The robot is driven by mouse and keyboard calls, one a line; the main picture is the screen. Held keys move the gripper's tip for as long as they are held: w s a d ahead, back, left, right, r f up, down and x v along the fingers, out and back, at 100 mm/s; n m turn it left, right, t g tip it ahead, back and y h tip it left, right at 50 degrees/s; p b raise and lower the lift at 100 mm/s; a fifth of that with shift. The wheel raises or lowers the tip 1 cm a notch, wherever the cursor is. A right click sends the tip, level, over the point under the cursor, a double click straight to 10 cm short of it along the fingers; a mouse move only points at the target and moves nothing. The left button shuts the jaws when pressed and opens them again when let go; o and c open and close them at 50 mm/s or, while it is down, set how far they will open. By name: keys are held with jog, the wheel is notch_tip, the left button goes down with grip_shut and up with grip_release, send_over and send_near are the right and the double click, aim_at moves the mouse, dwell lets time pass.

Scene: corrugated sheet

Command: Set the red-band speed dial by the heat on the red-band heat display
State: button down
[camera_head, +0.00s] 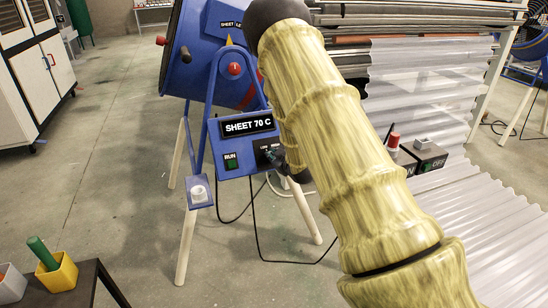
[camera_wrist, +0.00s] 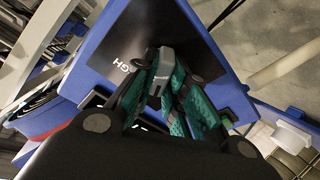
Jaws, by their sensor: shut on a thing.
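The blue machine (camera_head: 190,60) carries a red band on its drum. Its display (camera_head: 248,126) reads "SHEET 70 C". Below the display is a black dial plate (camera_head: 258,146), mostly hidden behind my arm and gripper. The wrist view shows the plate (camera_wrist: 125,45) close up, with a partly covered word that looks like "HIGH". My gripper (camera_wrist: 165,82), with teal finger pads, is shut on the grey dial knob (camera_wrist: 160,57). The pointer's exact setting cannot be read. In the head view my gripper (camera_head: 275,160) is at the dial, largely covered.
A green RUN button (camera_head: 231,161) sits left of the dial. A small blue shelf with a white piece (camera_head: 198,192) juts out below. A yellow cup (camera_head: 57,272) stands front left. Open floor lies left.

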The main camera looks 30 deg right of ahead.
jog(key=m+h+p, duration=0.1)
jog(key=m, duration=0.5)
jog(key=shift+d, duration=0.1)
jog(key=m, duration=0.3)
jog(key=m+h+p, duration=0.1)
jog(key=m, duration=0.3)
jog(key=shift+g+h, duration=0.3)
dwell(0.4)
jog(key=c, duration=1.4)
grip_release()
jog(key=shift+c, duration=0.2)
jog(key=shift+s, duration=0.1)
jog(key=v, duration=1.2)
